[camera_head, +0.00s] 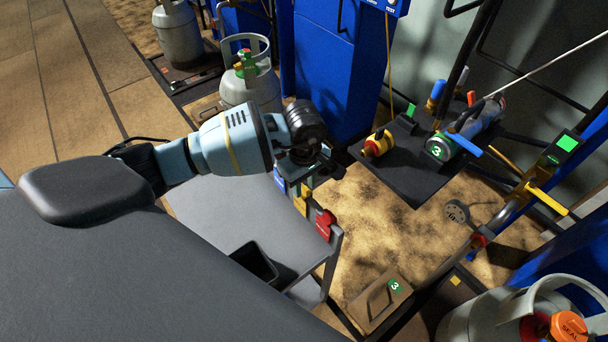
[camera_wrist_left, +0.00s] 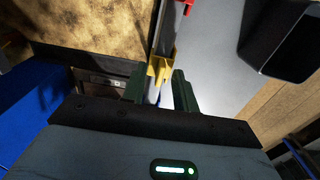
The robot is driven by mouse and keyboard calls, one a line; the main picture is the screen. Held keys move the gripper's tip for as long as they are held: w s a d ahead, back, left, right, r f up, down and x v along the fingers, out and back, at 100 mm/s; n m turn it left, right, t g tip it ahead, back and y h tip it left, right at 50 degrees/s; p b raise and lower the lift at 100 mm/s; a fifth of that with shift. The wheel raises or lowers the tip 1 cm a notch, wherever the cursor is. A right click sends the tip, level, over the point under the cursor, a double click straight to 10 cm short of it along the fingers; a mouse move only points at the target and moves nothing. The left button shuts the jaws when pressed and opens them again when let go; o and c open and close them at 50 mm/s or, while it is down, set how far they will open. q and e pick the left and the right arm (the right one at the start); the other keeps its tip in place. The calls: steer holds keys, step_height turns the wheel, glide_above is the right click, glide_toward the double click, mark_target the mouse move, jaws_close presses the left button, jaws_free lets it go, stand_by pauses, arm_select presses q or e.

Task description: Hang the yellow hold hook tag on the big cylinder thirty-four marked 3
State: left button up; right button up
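The yellow hook tag (camera_head: 300,205) hangs on the edge of a grey tray (camera_head: 215,205), between blue and red tags. In the left wrist view the yellow tag (camera_wrist_left: 160,66) is at the tips of my left gripper (camera_wrist_left: 160,85), whose dark green fingers stand apart on either side of it; I see no firm grip. In the head view my left gripper (camera_head: 312,168) is over the tag row and partly hides it. Large grey cylinders stand at the upper middle (camera_head: 250,92), upper left (camera_head: 180,42) and lower right (camera_head: 480,318); no 3 is readable on them. My right gripper is not visible.
A green 3 marks a floor plate (camera_head: 372,305) and a device on a black platform (camera_head: 405,180). A red tag (camera_head: 325,225) hangs nearby. A black bin (camera_head: 256,262) is at the tray. Blue cabinets (camera_head: 340,65), valves and pipes crowd the right; sandy floor lies between.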

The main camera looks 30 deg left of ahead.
arm_select(q)
jaws_close()
steer(key=shift+r, duration=0.15)
steer(key=shift+r+p, duration=1.3)
steer(key=shift+r, duration=0.6)
